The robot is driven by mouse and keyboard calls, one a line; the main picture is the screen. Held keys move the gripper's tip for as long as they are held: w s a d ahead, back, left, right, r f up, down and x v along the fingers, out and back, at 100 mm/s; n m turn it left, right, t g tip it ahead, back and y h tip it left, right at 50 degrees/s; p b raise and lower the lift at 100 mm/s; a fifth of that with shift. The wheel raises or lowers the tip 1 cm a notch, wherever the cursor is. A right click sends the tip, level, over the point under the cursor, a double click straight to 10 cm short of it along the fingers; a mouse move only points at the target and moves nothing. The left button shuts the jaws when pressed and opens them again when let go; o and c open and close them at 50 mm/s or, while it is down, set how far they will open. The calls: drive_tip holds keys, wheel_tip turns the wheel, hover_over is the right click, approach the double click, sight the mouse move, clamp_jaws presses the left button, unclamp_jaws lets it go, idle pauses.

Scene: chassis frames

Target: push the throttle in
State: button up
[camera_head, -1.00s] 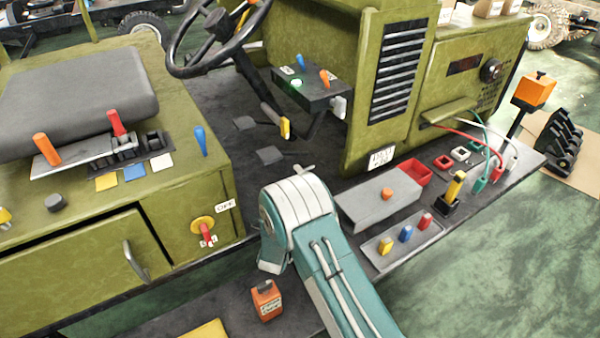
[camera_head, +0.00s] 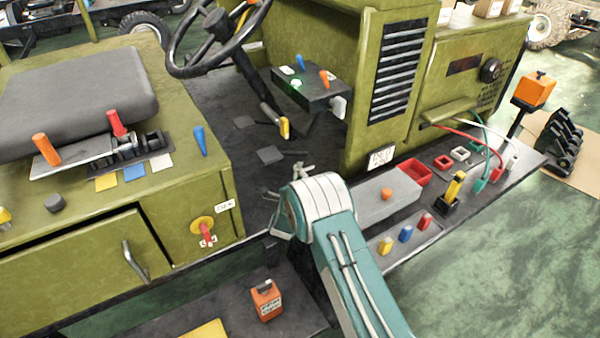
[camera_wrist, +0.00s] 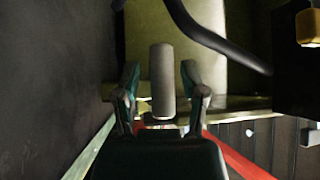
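No control in view is legibly marked as the throttle, so I cannot tell which one it is. In the head view my gripper (camera_head: 285,182) is partly hidden behind my teal and white wrist, over the dark footwell floor. In the wrist view my gripper (camera_wrist: 162,92) has its two fingers apart. A grey cylinder (camera_wrist: 160,68) shows between them, with a gap on each side; I cannot tell how far away it is. A yellow-ended grey lever (camera_head: 284,128) is beyond the gripper in the head view. A yellow knob (camera_wrist: 309,27) shows at upper right in the wrist view.
A grey box (camera_head: 375,205) and coloured switches are at right. A dark curved bar (camera_wrist: 215,40) crosses the wrist view.

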sight(309, 169)
clamp_jaws()
drive_tip(key=shift+w+d+f, duration=0.1)
drive_tip(key=shift+w+d, duration=0.35)
drive_tip(key=shift+d, duration=0.2)
drive_tip(key=shift+w+d, duration=0.4)
drive_tip(key=shift+d, duration=0.25)
drive_tip(key=shift+o, duration=2.1)
unclamp_jaws()
drive_tip(key=shift+a, duration=0.1)
drive_tip(key=v, duration=1.2)
drive_tip(key=shift+a, duration=0.1)
